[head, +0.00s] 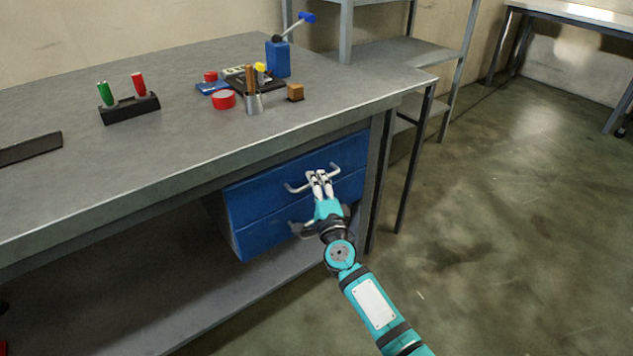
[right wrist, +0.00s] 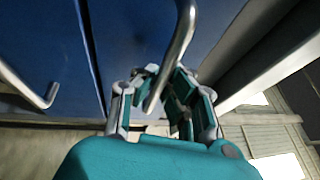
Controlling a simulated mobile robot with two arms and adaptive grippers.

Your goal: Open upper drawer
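The upper drawer (head: 262,190) is the top blue front under the workbench and looks closed. Its bent metal handle (head: 293,188) runs across the front. My right gripper (head: 317,174) is at this handle, with its fingers around the middle of the bar. In the right wrist view the handle (right wrist: 182,35) passes between the two fingers, which stand apart with gaps beside the bar; firm contact does not show. My left gripper is not in view.
The lower blue drawer (head: 257,235) is below, its handle partly behind my right arm; that handle (right wrist: 45,98) also shows in the right wrist view. The grey workbench (head: 190,150) above carries several small items. A bench leg (head: 378,185) stands right of the drawers. Open floor lies to the right.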

